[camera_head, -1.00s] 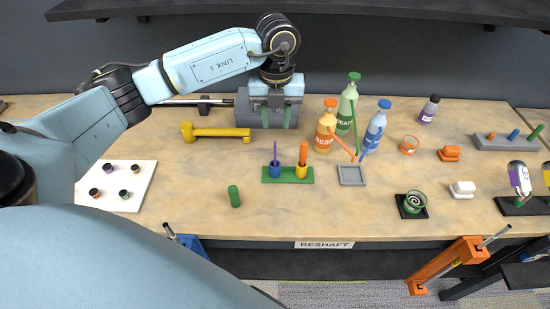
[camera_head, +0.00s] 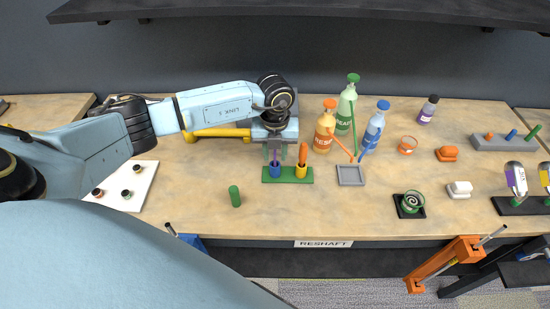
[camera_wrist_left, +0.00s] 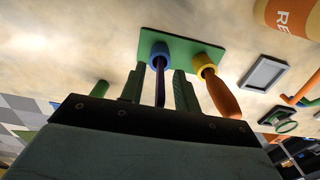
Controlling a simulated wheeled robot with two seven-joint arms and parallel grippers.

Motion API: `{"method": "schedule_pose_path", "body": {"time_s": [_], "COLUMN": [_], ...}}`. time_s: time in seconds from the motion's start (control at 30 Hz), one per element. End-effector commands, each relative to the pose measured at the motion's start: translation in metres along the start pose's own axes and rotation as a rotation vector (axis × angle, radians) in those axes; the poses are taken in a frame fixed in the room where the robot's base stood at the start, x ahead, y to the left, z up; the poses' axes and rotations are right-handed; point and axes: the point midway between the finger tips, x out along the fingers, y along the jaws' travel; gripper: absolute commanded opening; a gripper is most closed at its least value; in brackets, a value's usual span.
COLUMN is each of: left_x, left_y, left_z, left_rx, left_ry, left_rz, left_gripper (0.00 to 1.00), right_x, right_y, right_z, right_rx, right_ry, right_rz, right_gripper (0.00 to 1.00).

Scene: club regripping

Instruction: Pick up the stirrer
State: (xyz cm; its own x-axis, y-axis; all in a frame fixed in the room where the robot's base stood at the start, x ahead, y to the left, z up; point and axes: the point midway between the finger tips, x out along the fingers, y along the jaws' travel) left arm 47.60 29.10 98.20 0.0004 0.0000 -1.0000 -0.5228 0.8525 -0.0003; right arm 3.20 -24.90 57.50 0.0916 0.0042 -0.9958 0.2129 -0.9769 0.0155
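A thin purple stick (camera_head: 275,162) stands in a blue cup (camera_head: 275,171), and a wider orange stick (camera_head: 303,154) stands in a yellow cup (camera_head: 301,172). Either could be the stirrer; both cups are on a green base (camera_head: 288,180). My left gripper (camera_head: 274,149) is above and behind the blue cup. In the left wrist view its green fingers (camera_wrist_left: 158,85) are open, one on each side of the purple stick (camera_wrist_left: 160,85), with gaps visible. The orange stick (camera_wrist_left: 220,95) is outside the fingers, to the right. My right gripper is not in view.
Orange (camera_head: 325,130), green (camera_head: 346,105) and blue bottles (camera_head: 375,130) stand right of the gripper. A grey tray (camera_head: 351,182) is right of the green base. A green cylinder (camera_head: 234,196) is front left, and a yellow tool (camera_head: 215,133) lies behind it.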

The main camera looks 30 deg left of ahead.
Motion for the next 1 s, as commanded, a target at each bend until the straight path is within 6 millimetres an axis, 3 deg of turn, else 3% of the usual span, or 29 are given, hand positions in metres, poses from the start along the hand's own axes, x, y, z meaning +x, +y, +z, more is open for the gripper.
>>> {"method": "schedule_pose_path", "body": {"time_s": [0.13, 0.37, 0.77, 1.0], "left_x": [0.000, 0.000, -0.003, -0.042], "left_y": [0.000, 0.000, 0.000, 0.000], "left_z": [0.000, 0.000, 0.000, 0.001], "left_rx": [0.000, 0.000, 0.000, 0.000], "left_ry": [0.000, 0.000, -0.001, -0.005], "left_rz": [0.000, 0.000, 0.000, -0.003], "left_gripper": [0.30, 0.00, 0.00, 0.00], "right_x": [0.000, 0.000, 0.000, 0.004], "right_y": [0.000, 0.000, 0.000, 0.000], "right_z": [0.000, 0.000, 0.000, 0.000], "right_rx": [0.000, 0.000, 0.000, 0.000], "right_ry": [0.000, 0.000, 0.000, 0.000], "right_rz": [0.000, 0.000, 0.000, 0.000], "right_gripper": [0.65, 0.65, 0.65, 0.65]}}
